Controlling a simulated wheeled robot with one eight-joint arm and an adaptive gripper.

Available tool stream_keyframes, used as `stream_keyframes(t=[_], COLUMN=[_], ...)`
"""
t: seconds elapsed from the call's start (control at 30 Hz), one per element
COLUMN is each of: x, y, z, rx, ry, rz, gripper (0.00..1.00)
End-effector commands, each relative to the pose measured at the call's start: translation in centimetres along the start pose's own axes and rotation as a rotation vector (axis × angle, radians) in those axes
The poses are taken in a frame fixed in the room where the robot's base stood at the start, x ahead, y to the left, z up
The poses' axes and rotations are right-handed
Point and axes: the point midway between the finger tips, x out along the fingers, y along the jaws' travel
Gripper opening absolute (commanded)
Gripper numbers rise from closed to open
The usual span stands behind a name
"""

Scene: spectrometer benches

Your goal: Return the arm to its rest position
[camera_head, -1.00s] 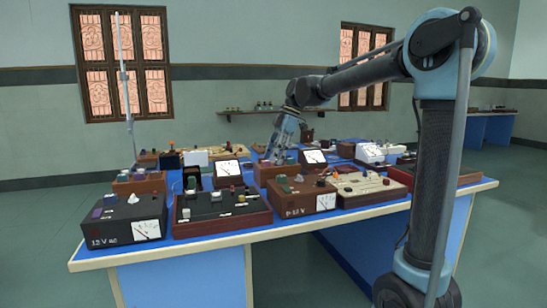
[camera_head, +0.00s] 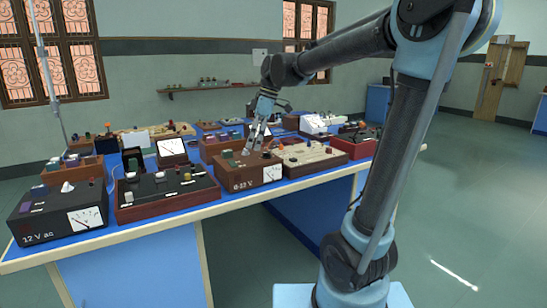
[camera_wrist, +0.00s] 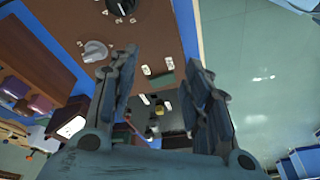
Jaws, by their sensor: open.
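My arm reaches out over the blue-topped bench (camera_head: 130,238) from the right in the head view. My gripper (camera_head: 250,150) hangs above or just behind the brown wooden meter box (camera_head: 262,172) marked with a voltage label; the exact gap is hard to judge. In the wrist view my gripper (camera_wrist: 160,85) shows two dark fingers spread apart with nothing between them. Beyond them, a brown panel (camera_wrist: 150,45) with a grey knob and a black knob shows at the top, and a dark panel (camera_wrist: 178,125) lies lower down.
A black power box (camera_head: 58,212) and a dark wooden switch box (camera_head: 165,195) stand at the bench's front left. A tan board (camera_head: 305,158) lies right of the meter box. Open floor (camera_head: 480,190) extends to the right. A wall shelf (camera_head: 205,87) is behind.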

Motion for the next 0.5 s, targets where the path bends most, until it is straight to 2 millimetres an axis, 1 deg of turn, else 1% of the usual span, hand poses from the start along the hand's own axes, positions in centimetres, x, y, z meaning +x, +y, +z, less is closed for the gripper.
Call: stream_keyframes(t=[0.03,0.1,0.27,0.3,0.5], x=[0.1,0.3,1.1,1.4,3.4], y=[-0.8,-1.8,-4.3,-5.0,-8.5], z=[1.9,4.2,9.4,10.7,16.6], rx=[0.063,0.158,0.373,0.427,0.694], ry=[-0.008,-0.017,-0.037,-0.04,-0.054], rz=[0.016,0.04,0.095,0.108,0.181], gripper=[0.44,0.44,0.44,0.44,0.44])
